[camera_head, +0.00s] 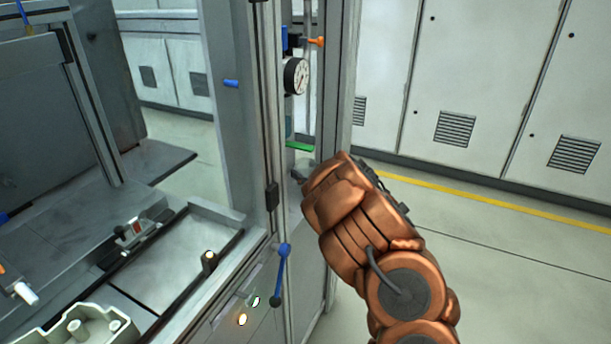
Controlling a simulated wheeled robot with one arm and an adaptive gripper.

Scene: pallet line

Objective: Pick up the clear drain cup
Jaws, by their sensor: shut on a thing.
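My gripper (299,172) shows only as a small dark piece past the end of my copper arm, beside the grey frame post. Its fingertips are mostly hidden by the arm and the post. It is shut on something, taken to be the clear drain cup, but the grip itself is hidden. The cup is not clearly seen. A narrow bluish sliver shows between the posts below the pressure gauge (296,76), and I cannot tell if it is part of the cup. A flat green piece (299,146) lies just above my gripper.
The grey frame post (270,120) stands close left of my arm. A blue lever handle (281,275) sticks out below. Left is a machine bed with a pale casting (80,330). Open floor with a yellow line (480,200) lies right, before white cabinets (480,70).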

